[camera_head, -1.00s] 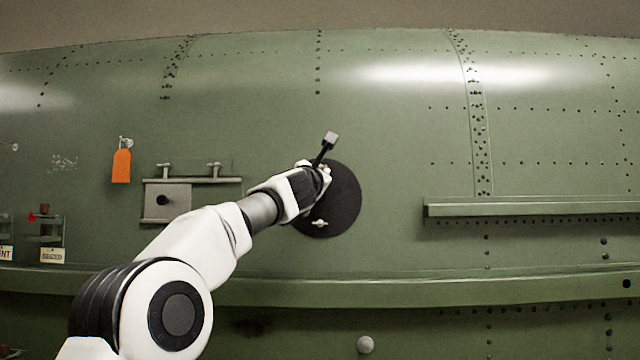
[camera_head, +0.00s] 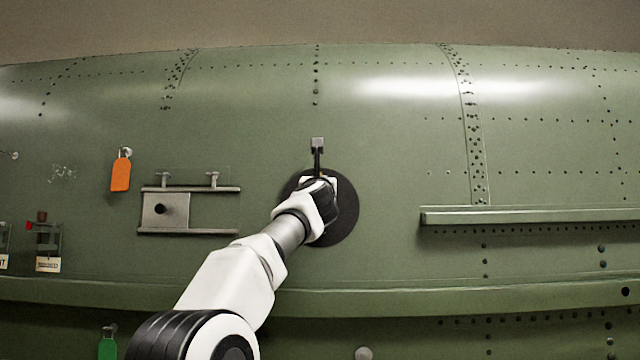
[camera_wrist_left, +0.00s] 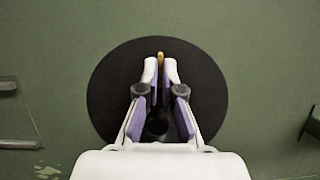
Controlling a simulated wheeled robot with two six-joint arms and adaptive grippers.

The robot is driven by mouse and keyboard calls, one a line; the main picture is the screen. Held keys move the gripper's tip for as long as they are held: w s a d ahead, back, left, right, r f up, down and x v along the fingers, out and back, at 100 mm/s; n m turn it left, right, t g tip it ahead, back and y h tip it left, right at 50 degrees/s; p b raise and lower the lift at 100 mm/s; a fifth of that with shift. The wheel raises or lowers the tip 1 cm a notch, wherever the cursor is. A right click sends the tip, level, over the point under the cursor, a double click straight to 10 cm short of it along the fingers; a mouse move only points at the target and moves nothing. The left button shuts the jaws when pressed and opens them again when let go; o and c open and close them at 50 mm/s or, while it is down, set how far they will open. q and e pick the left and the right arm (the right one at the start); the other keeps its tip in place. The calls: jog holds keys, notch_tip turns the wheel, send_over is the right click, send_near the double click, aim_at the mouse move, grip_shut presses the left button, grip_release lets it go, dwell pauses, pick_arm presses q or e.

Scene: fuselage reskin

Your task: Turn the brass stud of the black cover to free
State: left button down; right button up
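The black cover (camera_head: 345,225) is a round dark disc on the green fuselage skin, near the middle of the head view. It also fills the middle of the left wrist view (camera_wrist_left: 110,95). My left gripper (camera_head: 318,182) is in front of the cover's upper part. In the left wrist view its two fingertips (camera_wrist_left: 160,70) are close together, one on each side of the small yellow brass stud (camera_wrist_left: 160,57), and look closed on it. Only the stud's end shows beyond the tips. My arm hides the cover's lower middle. My right gripper is in neither view.
A grey railed bracket with a sliding plate (camera_head: 152,210) is left of the cover. An orange tag (camera_head: 121,175) hangs further left, a green tag (camera_head: 107,345) below. A ledge (camera_head: 520,215) juts out at right.

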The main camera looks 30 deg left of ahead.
pick_arm(q)
jog(key=shift+f, duration=0.1)
jog(key=c, duration=1.3)
grip_release()
jog(key=shift+w, duration=0.15)
jog(key=shift+c, duration=0.2)
jog(key=v, duration=0.7)
jog(key=shift+d+f, duration=0.1)
jog(key=shift+f, duration=0.05)
